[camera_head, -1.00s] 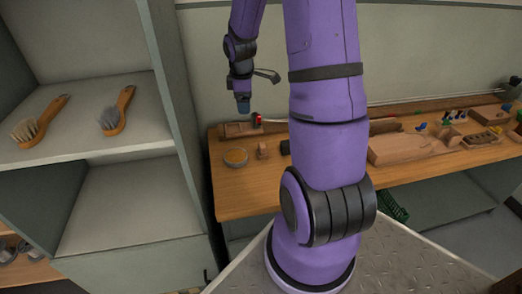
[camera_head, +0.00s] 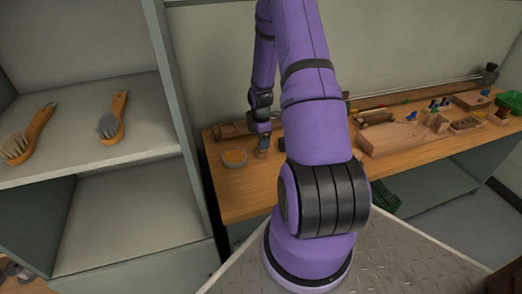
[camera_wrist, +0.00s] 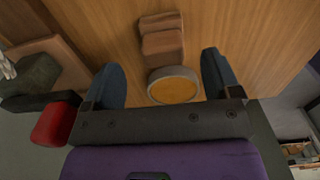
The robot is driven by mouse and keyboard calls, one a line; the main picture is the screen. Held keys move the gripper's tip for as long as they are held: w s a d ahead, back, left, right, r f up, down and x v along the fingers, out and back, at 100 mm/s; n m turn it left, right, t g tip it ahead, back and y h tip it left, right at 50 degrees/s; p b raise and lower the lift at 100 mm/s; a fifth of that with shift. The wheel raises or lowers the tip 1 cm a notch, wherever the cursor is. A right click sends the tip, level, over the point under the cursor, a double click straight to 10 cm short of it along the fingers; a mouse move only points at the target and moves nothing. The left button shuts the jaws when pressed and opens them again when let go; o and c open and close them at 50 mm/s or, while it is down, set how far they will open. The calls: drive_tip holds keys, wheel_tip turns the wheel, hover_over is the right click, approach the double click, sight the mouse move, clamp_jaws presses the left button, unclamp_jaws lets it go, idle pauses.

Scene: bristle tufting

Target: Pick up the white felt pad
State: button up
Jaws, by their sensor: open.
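I cannot make out the white felt pad in either view; my arm hides part of the bench. My gripper (camera_head: 264,142) is low over the left end of the wooden bench. In the wrist view its two blue fingers are spread wide, with nothing held between them (camera_wrist: 160,68). Beyond and between the fingers are a round pale-rimmed dish with an orange-yellow inside (camera_wrist: 174,86) and a small stepped wooden block (camera_wrist: 161,38). The dish also shows left of the gripper in the head view (camera_head: 234,158).
In the wrist view, a red piece (camera_wrist: 52,124) and a dark piece (camera_wrist: 32,80) sit close left of the gripper. The bench (camera_head: 240,193) carries wooden blocks and trays (camera_head: 390,138) at right. Two brushes (camera_head: 113,118) lie on the grey shelf at left.

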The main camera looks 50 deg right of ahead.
drive_tip(key=shift+s+f, duration=0.15)
drive_tip(key=shift+f, duration=2.95)
drive_tip(key=shift+c, duration=0.2)
drive_tip(key=c, duration=1)
drive_tip(key=shift+c, duration=0.2)
drive_tip(key=shift+r, duration=0.15)
drive_tip(key=shift+r, duration=0.5)
drive_tip(key=shift+s+a+r, duration=0.1)
drive_tip(key=shift+s+r, duration=0.15)
drive_tip(key=shift+r, duration=0.4)
drive_tip(key=shift+s+a+r, duration=0.1)
drive_tip(key=shift+s+r, duration=0.1)
drive_tip(key=shift+r, duration=0.4)
drive_tip(key=s+a, duration=0.1)
drive_tip(key=s, duration=0.4)
drive_tip(key=s+a+r, duration=0.1)
drive_tip(key=s, duration=0.3)
drive_tip(key=s+a, duration=0.1)
drive_tip(key=s, duration=0.4)
drive_tip(key=shift+s+a+r, duration=0.15)
drive_tip(key=shift+s+a, duration=0.1)
drive_tip(key=shift+s, duration=0.1)
